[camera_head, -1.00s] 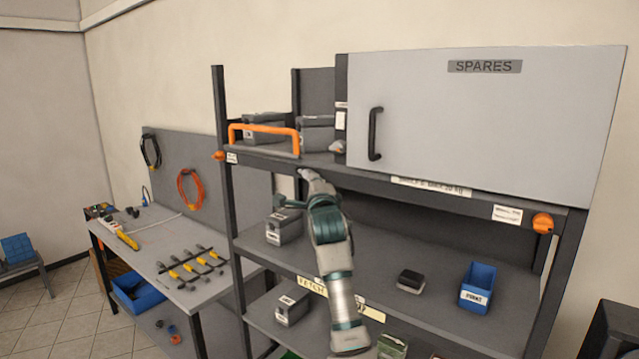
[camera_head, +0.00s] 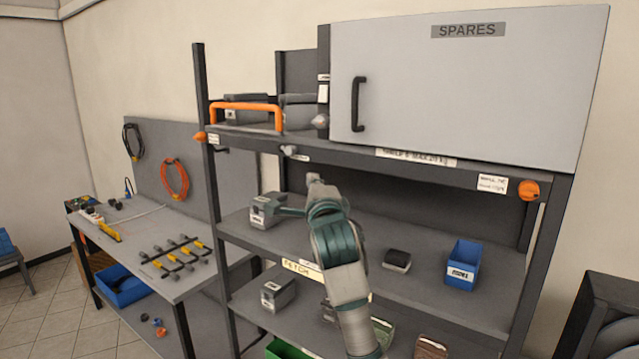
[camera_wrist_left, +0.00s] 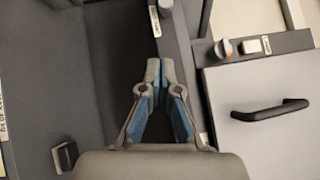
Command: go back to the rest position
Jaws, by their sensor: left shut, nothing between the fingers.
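My left gripper (camera_head: 313,179) is raised in front of the shelf rack, just below the edge of the upper shelf (camera_head: 345,151) in the head view. My arm hides part of the middle shelf. In the left wrist view its two fingers (camera_wrist_left: 160,70) meet at the tips, with nothing between them. My right gripper is in neither view.
A grey SPARES cabinet (camera_head: 455,90) with a black handle stands on the upper shelf, beside an orange handle bar (camera_head: 247,106). Grey bins, a dark block (camera_head: 397,260) and a blue bin (camera_head: 462,266) sit on lower shelves. A workbench (camera_head: 180,286) stands left.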

